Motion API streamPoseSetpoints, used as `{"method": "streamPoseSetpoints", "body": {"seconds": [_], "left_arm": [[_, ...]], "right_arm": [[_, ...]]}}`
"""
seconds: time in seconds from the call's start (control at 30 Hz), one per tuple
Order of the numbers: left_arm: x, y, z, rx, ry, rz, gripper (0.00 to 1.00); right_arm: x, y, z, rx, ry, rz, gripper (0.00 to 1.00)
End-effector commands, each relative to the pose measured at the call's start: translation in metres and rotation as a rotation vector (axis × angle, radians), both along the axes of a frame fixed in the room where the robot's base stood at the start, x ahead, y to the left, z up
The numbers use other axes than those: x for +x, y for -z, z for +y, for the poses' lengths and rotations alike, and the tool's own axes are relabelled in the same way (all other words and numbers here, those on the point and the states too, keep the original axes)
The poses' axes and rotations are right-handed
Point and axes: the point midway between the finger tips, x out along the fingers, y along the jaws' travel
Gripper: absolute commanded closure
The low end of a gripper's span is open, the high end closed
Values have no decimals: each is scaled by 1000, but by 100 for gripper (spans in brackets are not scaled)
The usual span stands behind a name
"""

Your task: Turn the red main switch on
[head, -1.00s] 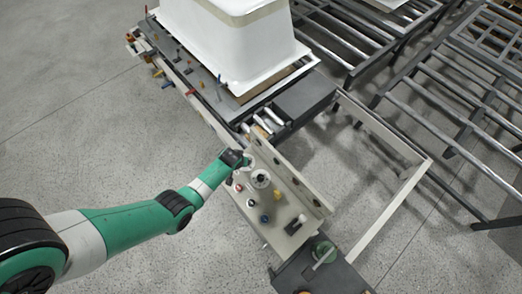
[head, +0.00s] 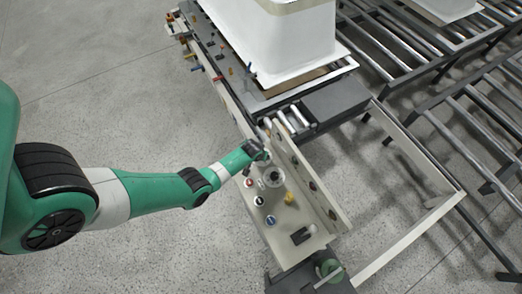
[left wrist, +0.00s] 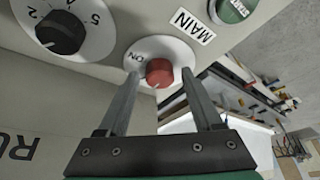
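The red main switch (left wrist: 159,72) is a round red knob on a pale round plate of the control panel (left wrist: 115,75) in the left wrist view. A white pointer line shows on the knob's lower edge. The plate reads "ON" to the knob's left, and a "MAIN" label (left wrist: 193,27) sits upside down above it. My left gripper (left wrist: 160,74) is open, its fingertips either side of the red knob, with a visible gap at least on the right. In the head view my left gripper (head: 264,154) is at the panel's far end and hides the switch. My right gripper is not in view.
Near the switch are a black numbered dial (left wrist: 60,32) and a green button (left wrist: 233,8). The panel also carries a yellow knob (head: 289,197), a blue button (head: 270,220) and a black handle (head: 303,234). A white tub shell (head: 290,40) stands behind. Floor left is clear.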

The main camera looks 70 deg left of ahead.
Motion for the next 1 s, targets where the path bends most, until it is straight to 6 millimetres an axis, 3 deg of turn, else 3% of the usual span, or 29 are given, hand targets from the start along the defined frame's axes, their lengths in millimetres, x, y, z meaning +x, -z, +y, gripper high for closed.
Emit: {"method": "streamPoseSetpoints", "body": {"seconds": [0.03, 0.33, 0.67, 1.0], "left_arm": [[0, 0, 0, 0, 0, 0, 44], [0, 0, 0, 0, 0, 0, 98], [-1, 0, 0, -1, 18, 1, 100], [-2, 1, 2, -3, 184, 2, 100]], "right_arm": [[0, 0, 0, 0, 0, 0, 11], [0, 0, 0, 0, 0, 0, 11], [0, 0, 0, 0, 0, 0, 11], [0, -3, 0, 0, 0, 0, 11]]}}
